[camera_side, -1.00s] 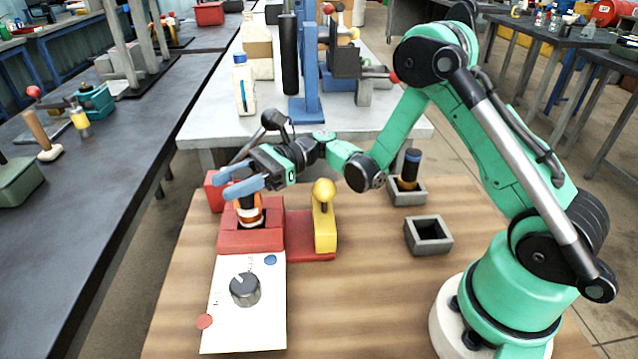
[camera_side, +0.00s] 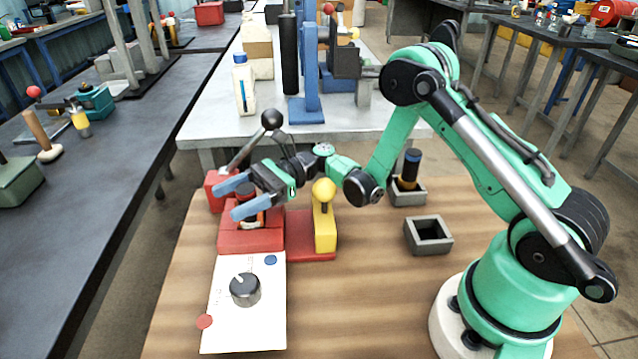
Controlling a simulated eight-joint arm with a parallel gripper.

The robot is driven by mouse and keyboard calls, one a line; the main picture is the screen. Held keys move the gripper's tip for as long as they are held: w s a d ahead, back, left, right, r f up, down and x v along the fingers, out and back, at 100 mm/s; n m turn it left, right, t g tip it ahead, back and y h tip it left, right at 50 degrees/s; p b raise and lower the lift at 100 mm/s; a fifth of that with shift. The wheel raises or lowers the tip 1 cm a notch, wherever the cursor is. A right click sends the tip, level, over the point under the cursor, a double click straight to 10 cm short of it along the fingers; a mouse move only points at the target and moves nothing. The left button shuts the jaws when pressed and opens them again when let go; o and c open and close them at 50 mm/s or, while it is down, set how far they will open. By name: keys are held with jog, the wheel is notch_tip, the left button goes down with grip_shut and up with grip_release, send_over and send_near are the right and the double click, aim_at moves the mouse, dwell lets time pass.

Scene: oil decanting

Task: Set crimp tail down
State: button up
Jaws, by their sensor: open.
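My gripper (camera_side: 227,202) has two blue fingers, spread apart, low over the red fixture (camera_side: 250,241) at the left of the wooden table. A small dark-topped item with orange and white bands (camera_side: 252,222) stands in the fixture's recess. The fingers are around its upper part in this view and hide much of it; I cannot tell whether they touch it. A grey lever with a black ball knob (camera_side: 271,120) rises behind the gripper. No part can be clearly told as the crimp tail.
A yellow block with a ball top (camera_side: 324,228) stands close right of the fixture. A white sheet with a grey knob (camera_side: 244,289) lies in front. A grey holder (camera_side: 428,249) is empty; another holds a dark cylinder (camera_side: 411,165). Bare wood lies between.

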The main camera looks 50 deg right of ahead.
jog(key=d, duration=0.2)
jog(key=s+d, duration=0.1)
jog(key=d, duration=0.4)
jog(key=shift+s+d+r, duration=0.1)
jog(key=shift+s+d, duration=0.15)
jog(key=shift+d, duration=0.15)
notch_tip(320, 180, up, 7)
jog(key=shift+a, duration=0.25)
jog(key=shift+o, duration=0.5)
jog(key=shift+r, duration=0.4)
